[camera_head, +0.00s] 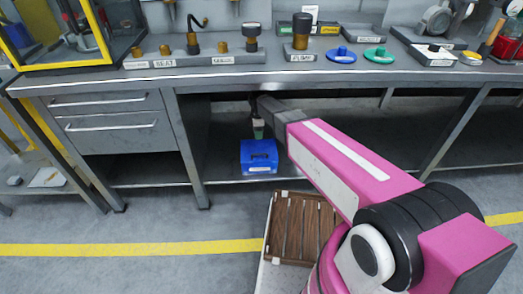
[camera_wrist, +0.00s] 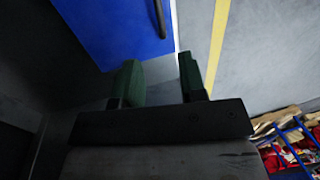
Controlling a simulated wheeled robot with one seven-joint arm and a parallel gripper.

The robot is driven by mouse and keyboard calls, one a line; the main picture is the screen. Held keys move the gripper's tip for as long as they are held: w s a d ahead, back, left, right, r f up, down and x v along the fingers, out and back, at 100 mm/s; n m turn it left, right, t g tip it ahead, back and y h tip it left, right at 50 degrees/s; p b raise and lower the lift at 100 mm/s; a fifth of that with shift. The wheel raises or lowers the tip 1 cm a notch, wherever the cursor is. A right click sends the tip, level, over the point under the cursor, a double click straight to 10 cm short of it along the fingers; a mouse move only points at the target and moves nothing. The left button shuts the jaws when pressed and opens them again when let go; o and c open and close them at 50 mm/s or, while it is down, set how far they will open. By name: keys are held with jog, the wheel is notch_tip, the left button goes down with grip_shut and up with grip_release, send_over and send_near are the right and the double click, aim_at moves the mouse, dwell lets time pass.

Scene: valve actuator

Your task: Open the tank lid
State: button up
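The tank is probably the blue box (camera_head: 258,152) on the shelf under the workbench, with a pale label low on its front. Its lid looks down, but the box is too small to be sure. In the wrist view a flat blue surface (camera_wrist: 105,30) with a dark bar-like handle (camera_wrist: 158,18) fills the upper left. My gripper (camera_head: 258,130) hangs just above and behind the box in the head view. In the wrist view its two green fingers (camera_wrist: 161,72) stand apart with nothing between them. The handle lies beyond the fingertips, apart from them.
A drawer unit (camera_head: 110,118) stands left of the box. A wooden slatted crate (camera_head: 298,228) is on the near side. The shelf right of my arm is mostly clear.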

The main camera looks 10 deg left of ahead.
aim_at(259, 151)
jog(key=f, duration=0.3)
jog(key=s+f, duration=0.1)
jog(key=f, duration=0.3)
jog(key=s+f, duration=0.1)
jog(key=f, duration=0.2)
jog(key=shift+d+f, duration=0.25)
jog(key=shift+d, duration=0.05)
grip_shut()
